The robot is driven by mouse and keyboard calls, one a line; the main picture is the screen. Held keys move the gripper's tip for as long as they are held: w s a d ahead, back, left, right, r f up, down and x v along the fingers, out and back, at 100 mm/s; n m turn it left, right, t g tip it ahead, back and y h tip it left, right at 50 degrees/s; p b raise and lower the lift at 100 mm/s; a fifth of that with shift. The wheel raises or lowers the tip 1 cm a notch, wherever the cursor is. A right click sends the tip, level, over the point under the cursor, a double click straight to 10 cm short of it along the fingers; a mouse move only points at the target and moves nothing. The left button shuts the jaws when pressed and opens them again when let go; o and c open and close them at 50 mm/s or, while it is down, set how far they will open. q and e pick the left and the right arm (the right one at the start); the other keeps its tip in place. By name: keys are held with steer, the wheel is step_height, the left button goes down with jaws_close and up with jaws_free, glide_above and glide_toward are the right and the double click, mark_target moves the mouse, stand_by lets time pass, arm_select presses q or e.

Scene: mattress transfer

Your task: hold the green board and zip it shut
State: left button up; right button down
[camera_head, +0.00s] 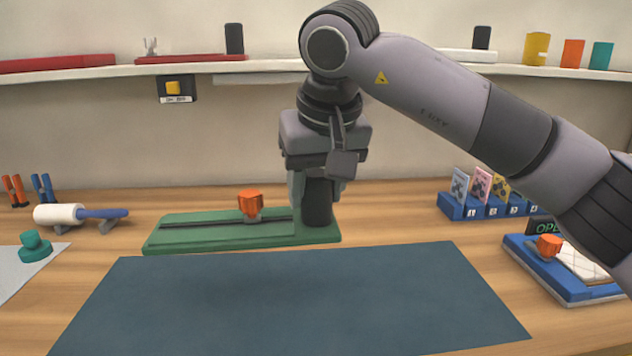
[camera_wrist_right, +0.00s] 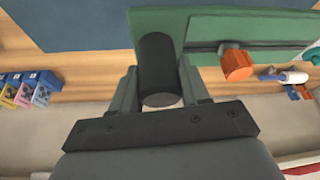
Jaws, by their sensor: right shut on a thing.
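The green board (camera_head: 190,240) lies on the wooden table behind the blue mat, with a dark straight track along it. An orange pull (camera_head: 250,202) sits on the track, right of its middle, apart from my gripper. A dark upright post (camera_head: 317,208) stands at the board's right end. My right gripper (camera_head: 316,192) is shut on this post from above; in the right wrist view its fingers lie on both sides of the post (camera_wrist_right: 157,62). The orange pull (camera_wrist_right: 236,65) shows beside it there. My left gripper is not in view.
The blue mat (camera_head: 290,300) in front is bare. A blue tray with a white pad and another orange pull (camera_head: 549,245) is at the right. A card rack (camera_head: 480,206) stands behind it. A white roller (camera_head: 60,214) and green stamp (camera_head: 35,246) are at the left.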

arm_select(q)
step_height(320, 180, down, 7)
steer(key=b, duration=0.6)
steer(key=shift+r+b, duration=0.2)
steer(key=shift+b, duration=0.2)
arm_select(e)
steer(key=shift+f, duration=6.2)
steer(key=shift+f+b, duration=0.6)
steer(key=shift+f, duration=0.4)
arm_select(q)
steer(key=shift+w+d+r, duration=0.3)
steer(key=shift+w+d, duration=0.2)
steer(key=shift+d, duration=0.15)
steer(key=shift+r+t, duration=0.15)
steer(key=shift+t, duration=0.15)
